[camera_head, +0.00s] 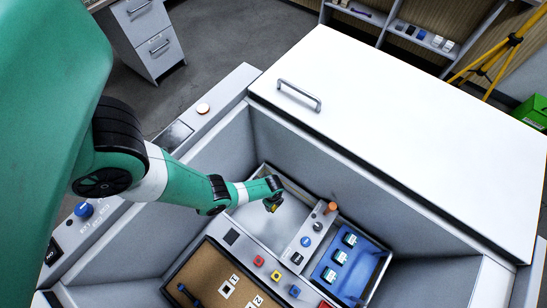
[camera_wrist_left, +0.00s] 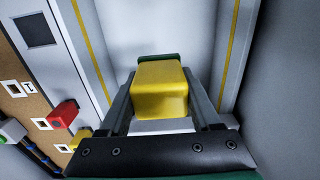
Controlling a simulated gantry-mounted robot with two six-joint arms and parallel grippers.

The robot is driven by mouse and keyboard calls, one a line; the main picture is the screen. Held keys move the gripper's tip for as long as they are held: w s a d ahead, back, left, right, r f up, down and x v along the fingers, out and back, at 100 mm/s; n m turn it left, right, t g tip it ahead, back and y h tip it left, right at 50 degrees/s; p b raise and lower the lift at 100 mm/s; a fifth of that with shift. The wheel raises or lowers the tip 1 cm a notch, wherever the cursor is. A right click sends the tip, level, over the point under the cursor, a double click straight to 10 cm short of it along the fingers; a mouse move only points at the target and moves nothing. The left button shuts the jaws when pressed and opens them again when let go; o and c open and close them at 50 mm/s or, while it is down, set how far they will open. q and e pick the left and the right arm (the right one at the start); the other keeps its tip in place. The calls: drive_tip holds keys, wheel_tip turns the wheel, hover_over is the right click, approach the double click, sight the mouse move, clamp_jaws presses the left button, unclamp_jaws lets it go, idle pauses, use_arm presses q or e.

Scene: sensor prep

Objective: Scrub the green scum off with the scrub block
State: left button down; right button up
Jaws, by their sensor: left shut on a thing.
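My left gripper (camera_head: 272,207) is low over the grey metal tray (camera_head: 262,228) inside the open chest, and it also shows in the left wrist view (camera_wrist_left: 161,100). It is shut on the scrub block (camera_wrist_left: 162,88), a yellow block with a dark green strip at its far end. In the head view only a small yellow bit of the block (camera_head: 274,208) shows under the gripper. I cannot tell whether the block touches the tray floor. I see no clear green scum on the bare tray floor; any under the block is hidden. My right gripper is in neither view.
Right of the tray stands a panel with knobs and an orange-topped post (camera_head: 330,208). Beyond it is a blue tray (camera_head: 326,271) with several small vials. A brown board (camera_head: 205,275) with numbered squares lies in front. The chest's grey walls surround all this; a white lid (camera_head: 400,130) lies behind.

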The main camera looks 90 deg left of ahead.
use_arm(q)
wheel_tip(320, 180, up, 8)
drive_tip(key=p, duration=0.6)
drive_tip(key=shift+s+a+f, duration=0.1)
drive_tip(key=shift+s+a, duration=0.05)
drive_tip(key=s+a+r+p, duration=0.3)
drive_tip(key=s+a+p, duration=0.1)
drive_tip(key=s+a, duration=0.2)
drive_tip(key=shift+s+a, duration=0.2)
drive_tip(key=shift+s, duration=0.4)
